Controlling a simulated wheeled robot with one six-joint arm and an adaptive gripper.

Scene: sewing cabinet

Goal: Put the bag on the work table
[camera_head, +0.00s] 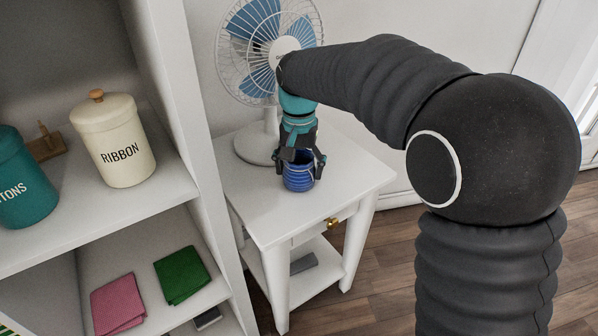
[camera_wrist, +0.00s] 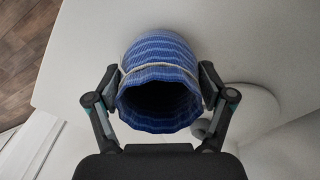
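The bag (camera_head: 299,176) is blue with lighter stripes and appears to stand on the small white table (camera_head: 345,175), near its middle; I cannot tell whether its base touches the top. In the wrist view the bag (camera_wrist: 165,55) shows its dark open mouth facing the camera, with a pale cord around its neck. My gripper (camera_head: 301,162) reaches down over it, one finger on each side. In the wrist view the fingers of my gripper (camera_wrist: 160,86) lie close against the bag's sides; whether they press on it cannot be told.
A blue-bladed white fan (camera_head: 255,148) stands behind the bag. At left, a white shelf (camera_head: 165,195) holds a cream ribbon canister (camera_head: 122,150) and a teal canister (camera_head: 22,190), with folded green (camera_head: 182,274) and pink cloths (camera_head: 118,304) below. The table's front right is clear.

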